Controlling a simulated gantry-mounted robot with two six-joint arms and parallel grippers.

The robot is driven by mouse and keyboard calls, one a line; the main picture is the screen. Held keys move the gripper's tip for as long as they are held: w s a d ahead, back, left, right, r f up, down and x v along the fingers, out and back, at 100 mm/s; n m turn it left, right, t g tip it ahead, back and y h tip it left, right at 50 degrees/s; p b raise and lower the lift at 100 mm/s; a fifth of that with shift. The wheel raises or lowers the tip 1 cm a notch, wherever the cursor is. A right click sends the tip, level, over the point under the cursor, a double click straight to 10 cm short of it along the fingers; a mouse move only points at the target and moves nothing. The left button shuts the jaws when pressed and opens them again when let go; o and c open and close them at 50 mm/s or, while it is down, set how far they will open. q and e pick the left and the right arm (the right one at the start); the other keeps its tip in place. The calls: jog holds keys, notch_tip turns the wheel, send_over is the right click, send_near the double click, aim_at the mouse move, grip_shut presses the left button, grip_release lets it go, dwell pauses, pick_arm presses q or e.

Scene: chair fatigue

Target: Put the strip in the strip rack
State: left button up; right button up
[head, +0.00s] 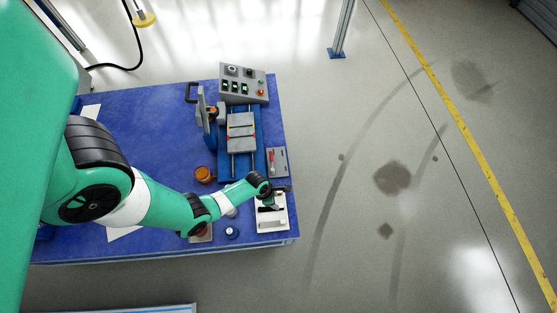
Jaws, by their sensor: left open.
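My left arm reaches across the blue table, and its gripper (277,196) is over the far end of a white block-like holder (272,224) near the table's right edge. The gripper is open. The holder has a dark slot or dark piece on top and may be the strip rack. I cannot make out the strip for certain; the gripper and wrist cover part of the holder. My right gripper is out of view.
A blue fixture with grey plates (241,132) stands behind, with a control box (243,85) beyond it. A grey tray with a red-handled tool (277,161), an orange-brown cup (204,174) and a small blue-and-white round item (232,232) are close by.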

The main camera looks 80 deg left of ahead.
pick_arm(q)
jog(key=shift+v, duration=1.05)
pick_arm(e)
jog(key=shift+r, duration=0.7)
